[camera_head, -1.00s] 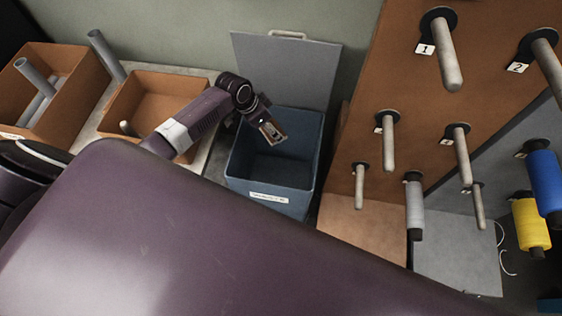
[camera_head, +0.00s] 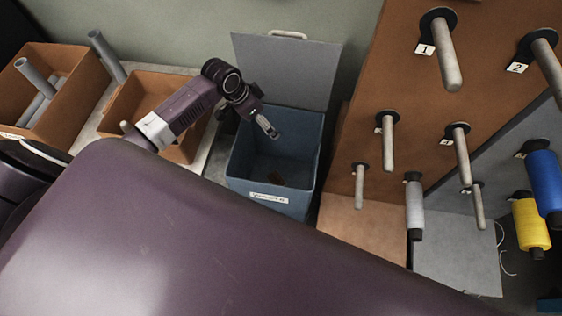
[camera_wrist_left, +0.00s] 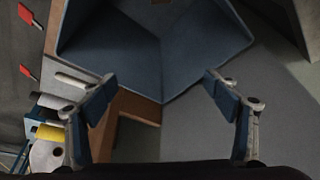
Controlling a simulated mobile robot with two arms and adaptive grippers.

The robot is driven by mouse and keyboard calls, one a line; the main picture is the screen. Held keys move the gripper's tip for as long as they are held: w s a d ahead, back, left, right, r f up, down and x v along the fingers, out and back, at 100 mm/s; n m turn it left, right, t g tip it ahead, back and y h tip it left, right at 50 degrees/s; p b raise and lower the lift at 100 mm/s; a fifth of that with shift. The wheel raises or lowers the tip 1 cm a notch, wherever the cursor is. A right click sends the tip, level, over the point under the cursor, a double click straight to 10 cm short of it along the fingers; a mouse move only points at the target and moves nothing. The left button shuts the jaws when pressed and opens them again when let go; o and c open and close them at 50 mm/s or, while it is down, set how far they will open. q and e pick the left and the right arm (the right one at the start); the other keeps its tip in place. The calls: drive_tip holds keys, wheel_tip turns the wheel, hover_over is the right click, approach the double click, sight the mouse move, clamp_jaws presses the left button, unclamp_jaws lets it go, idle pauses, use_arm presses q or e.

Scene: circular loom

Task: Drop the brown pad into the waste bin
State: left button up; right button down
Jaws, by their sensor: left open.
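The waste bin (camera_head: 268,207) is blue with a label on its front, and its grey lid (camera_head: 285,70) stands open behind it. The brown pad (camera_head: 278,181) appears as a small dark brown piece low inside the bin. A small brown patch at the top edge of the left wrist view is probably the pad. My left gripper (camera_head: 268,127) is above the bin opening. In the left wrist view its two blue-padded fingers (camera_wrist_left: 160,85) are spread apart with nothing between them. My right gripper is not in view.
Two brown boxes with grey tubes (camera_head: 40,80) stand at the left. A large purple part of mine fills the foreground.

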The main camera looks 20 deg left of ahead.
use_arm(q)
drive_tip(key=v, duration=0.6)
drive_tip(key=shift+r, duration=0.15)
drive_tip(key=shift+s, duration=0.15)
drive_tip(key=s+d+f+n, duration=0.1)
drive_tip(key=s+d+f, duration=0.1)
drive_tip(key=s+d, duration=0.45)
drive_tip(key=s+d+f+n, duration=0.15)
drive_tip(key=s+d, duration=0.25)
drive_tip(key=s, duration=0.6)
drive_tip(key=s+a+r+n+y, duration=0.1)
drive_tip(key=s+r+n+y, duration=0.15)
drive_tip(key=s, duration=0.45)
wheel_tip(320, 180, down, 26)
drive_tip(key=s+g, duration=0.1)
drive_tip(key=s, duration=0.1)
drive_tip(key=s+a+f+g, duration=0.1)
drive_tip(key=s+a+f, duration=0.2)
drive_tip(key=s+f, duration=1.3)
drive_tip(key=shift+s+f+m+g, duration=0.3)
drive_tip(key=shift+s+m, duration=0.1)
drive_tip(key=shift+s, duration=0.15)
